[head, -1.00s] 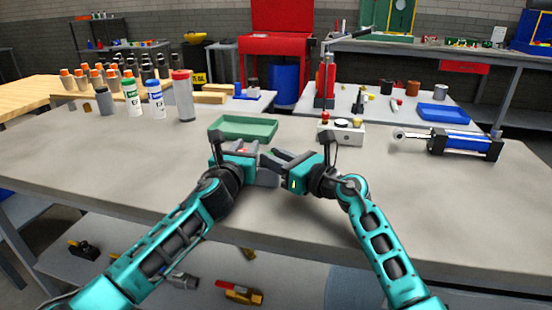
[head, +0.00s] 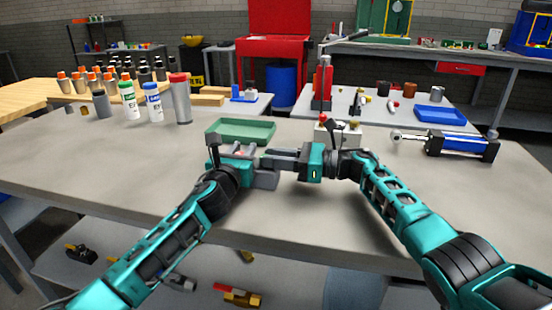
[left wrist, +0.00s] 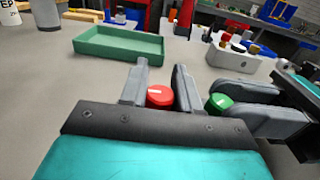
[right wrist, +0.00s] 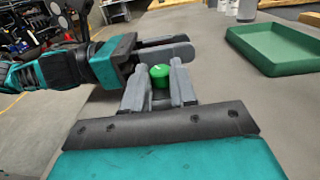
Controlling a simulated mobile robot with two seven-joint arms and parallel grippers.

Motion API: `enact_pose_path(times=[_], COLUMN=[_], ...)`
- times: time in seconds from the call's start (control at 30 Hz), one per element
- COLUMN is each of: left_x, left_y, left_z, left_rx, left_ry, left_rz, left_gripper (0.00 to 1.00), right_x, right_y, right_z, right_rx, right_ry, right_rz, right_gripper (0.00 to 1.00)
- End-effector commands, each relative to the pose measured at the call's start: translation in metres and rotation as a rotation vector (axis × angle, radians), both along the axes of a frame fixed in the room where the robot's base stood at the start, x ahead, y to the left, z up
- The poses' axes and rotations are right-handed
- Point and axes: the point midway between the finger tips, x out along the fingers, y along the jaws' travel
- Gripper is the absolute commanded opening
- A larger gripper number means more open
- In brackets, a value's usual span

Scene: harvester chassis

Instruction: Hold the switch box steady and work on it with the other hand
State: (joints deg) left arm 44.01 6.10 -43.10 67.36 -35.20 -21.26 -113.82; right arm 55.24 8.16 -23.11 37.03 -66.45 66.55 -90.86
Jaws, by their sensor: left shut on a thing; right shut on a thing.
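My left gripper (head: 242,152) is shut on a part with a red cap (left wrist: 160,97), which sits between its fingers above the bench. My right gripper (head: 270,160) points left, close beside the left one, and is shut on a part with a green cap (right wrist: 160,76). That green cap also shows in the left wrist view (left wrist: 220,101). The bodies under both caps are mostly hidden by the fingers; I cannot tell whether they are joined. A white box with knobs (left wrist: 240,62) stands on the bench behind, partly hidden by my right arm in the head view.
A green tray (head: 240,131) lies just behind my grippers. Bottles (head: 154,103) stand at back left. A blue cylinder (head: 455,143) lies at the right. The bench front (head: 130,172) is clear on the left.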

Motion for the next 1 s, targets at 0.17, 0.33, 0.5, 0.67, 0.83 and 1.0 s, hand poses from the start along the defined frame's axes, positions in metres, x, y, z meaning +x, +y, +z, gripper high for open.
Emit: enact_pose_path(times=[0.17,0.33,0.5,0.67,0.83,1.0], left_x=[-0.0018,-0.0019,-0.0019,-0.0018,-0.0018,-0.0014], left_y=[-0.0045,-0.0048,-0.0049,-0.0049,-0.0048,-0.0039], left_z=[0.0011,0.0013,0.0014,0.0014,0.0013,0.0013], left_rx=[-0.003,-0.003,-0.003,-0.004,-0.004,-0.003], left_ry=[-0.003,-0.004,-0.004,-0.003,-0.003,-0.003], left_rz=[-0.01,-0.011,-0.011,-0.011,-0.011,-0.009], left_gripper=[0.0,0.0,0.0,0.0,0.0,0.0], right_x=[0.0008,0.0002,-0.0006,-0.0008,-0.0009,-0.0006], right_y=[0.0005,-0.0002,-0.0003,-0.0003,-0.0003,-0.0006], right_z=[-0.004,-0.0035,-0.0034,-0.0033,-0.0032,-0.0021], right_rx=[-0.007,-0.004,-0.002,-0.002,-0.001,0.001], right_ry=[0.005,0.004,0.004,0.004,0.005,0.003], right_rz=[0.037,0.057,0.067,0.068,0.068,0.067], right_gripper=[0.0,0.0,0.0,0.0,0.0,0.42])
